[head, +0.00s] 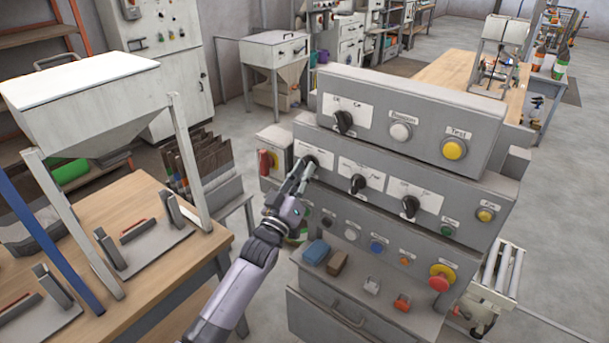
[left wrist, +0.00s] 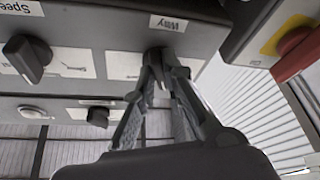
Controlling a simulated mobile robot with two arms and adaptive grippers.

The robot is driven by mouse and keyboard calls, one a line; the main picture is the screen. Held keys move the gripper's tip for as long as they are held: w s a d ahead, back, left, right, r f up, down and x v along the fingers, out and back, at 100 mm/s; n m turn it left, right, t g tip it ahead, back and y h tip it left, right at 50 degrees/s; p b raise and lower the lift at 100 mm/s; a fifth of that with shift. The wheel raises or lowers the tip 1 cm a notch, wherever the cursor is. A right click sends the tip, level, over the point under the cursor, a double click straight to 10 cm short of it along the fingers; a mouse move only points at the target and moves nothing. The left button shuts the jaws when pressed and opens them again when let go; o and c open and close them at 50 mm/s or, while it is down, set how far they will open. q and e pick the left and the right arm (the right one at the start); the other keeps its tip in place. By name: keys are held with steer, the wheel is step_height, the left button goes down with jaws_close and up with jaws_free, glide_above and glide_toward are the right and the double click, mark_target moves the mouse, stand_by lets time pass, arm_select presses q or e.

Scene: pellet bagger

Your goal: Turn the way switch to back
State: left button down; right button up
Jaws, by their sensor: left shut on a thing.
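The grey control panel (head: 330,132) stands in the middle of the head view. The way switch is a dark rotary knob (head: 311,159) at the left end of its middle row. In the left wrist view the knob (left wrist: 157,53) shows under an upside-down label (left wrist: 167,23) that seems to read "Way". My left gripper (head: 304,171) reaches in from the lower left, and its fingers (left wrist: 165,72) are shut on this knob. The fingers hide most of the knob, so I cannot tell which position it points to. My right gripper is not in view.
Two more black knobs (head: 358,184) (head: 410,206) sit right of the switch. A red-handled switch box (head: 270,160) is close on the left. Several buttons, including a red emergency stop (head: 441,278), lie below. A wooden table (head: 150,262) stands to the left.

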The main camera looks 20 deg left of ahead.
arm_select(q)
steer(key=m+g+h+b, duration=0.1)
steer(key=m+h+b, duration=0.1)
steer(key=m, duration=0.3)
steer(key=m+g+h+b, duration=0.1)
steer(key=m+h, duration=0.2)
steer(key=m, duration=0.2)
steer(key=m+h+b, duration=0.2)
steer(key=m, duration=0.4)
steer(key=shift+w+a+r+g+h+b, duration=0.15)
steer(key=shift+a+g+h+b, duration=0.15)
steer(key=shift+a+g+b, duration=0.1)
steer(key=c, duration=1.7)
jaws_free()
steer(key=shift+o, duration=0.2)
steer(key=v, duration=1.2)
